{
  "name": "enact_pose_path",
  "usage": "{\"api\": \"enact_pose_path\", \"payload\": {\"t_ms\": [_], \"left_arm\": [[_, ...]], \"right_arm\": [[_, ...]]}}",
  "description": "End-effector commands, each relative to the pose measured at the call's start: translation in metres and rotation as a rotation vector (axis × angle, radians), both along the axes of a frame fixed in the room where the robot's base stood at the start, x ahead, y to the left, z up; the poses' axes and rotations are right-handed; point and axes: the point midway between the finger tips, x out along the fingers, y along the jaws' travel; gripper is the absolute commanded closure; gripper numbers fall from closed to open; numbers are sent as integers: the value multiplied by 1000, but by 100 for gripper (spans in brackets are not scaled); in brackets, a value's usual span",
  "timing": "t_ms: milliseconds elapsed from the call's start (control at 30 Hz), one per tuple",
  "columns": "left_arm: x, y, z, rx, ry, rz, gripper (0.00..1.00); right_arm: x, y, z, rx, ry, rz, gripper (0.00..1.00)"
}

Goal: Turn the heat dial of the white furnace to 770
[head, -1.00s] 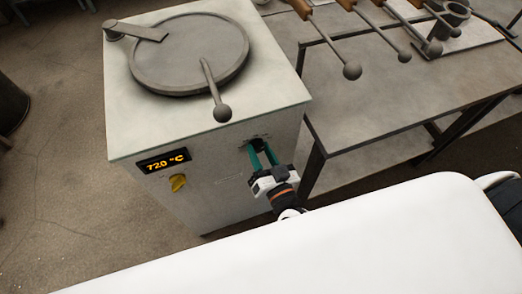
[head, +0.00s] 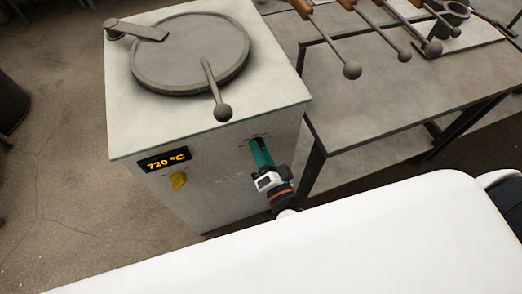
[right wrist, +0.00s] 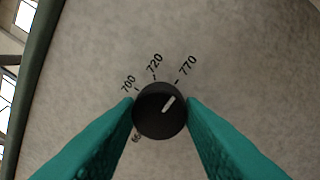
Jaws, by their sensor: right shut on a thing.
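The white furnace (head: 130,95) stands at the left of the head view. Its display (head: 163,160) reads 720 °C. The black heat dial (right wrist: 150,119) shows in the right wrist view, with marks 700, 720 and 770 around its upper side. The dial's white pointer slants up and right, roughly toward the 770 mark. My right gripper (head: 259,146) is at the furnace's front panel, its teal fingers shut on the dial from both sides. In the head view the gripper hides most of the dial. My left gripper is not in view.
A round lid (head: 190,55) with a ball-ended handle covers the furnace top. A metal table (head: 385,105) stands to the right, with several wooden-handled ladles above it.

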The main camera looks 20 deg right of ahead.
Motion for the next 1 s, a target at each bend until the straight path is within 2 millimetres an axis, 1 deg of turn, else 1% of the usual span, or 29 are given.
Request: {"api": "enact_pose_path", "payload": {"t_ms": [367,400,467,500,533,833,933,1000], "left_arm": [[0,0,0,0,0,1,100],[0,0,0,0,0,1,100],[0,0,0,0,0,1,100],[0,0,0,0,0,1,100],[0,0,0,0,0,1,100],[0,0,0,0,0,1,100],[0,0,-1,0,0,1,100],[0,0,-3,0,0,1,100]], "right_arm": [[0,0,0,10,2,0,88],[0,0,0,10,2,0,63],[0,0,0,10,2,0,53],[0,0,0,9,2,0,47],[0,0,0,9,2,0,43],[-2,0,0,8,1,0,43],[-10,-1,-2,8,4,0,43],[-20,-2,-3,8,4,0,43]]}}
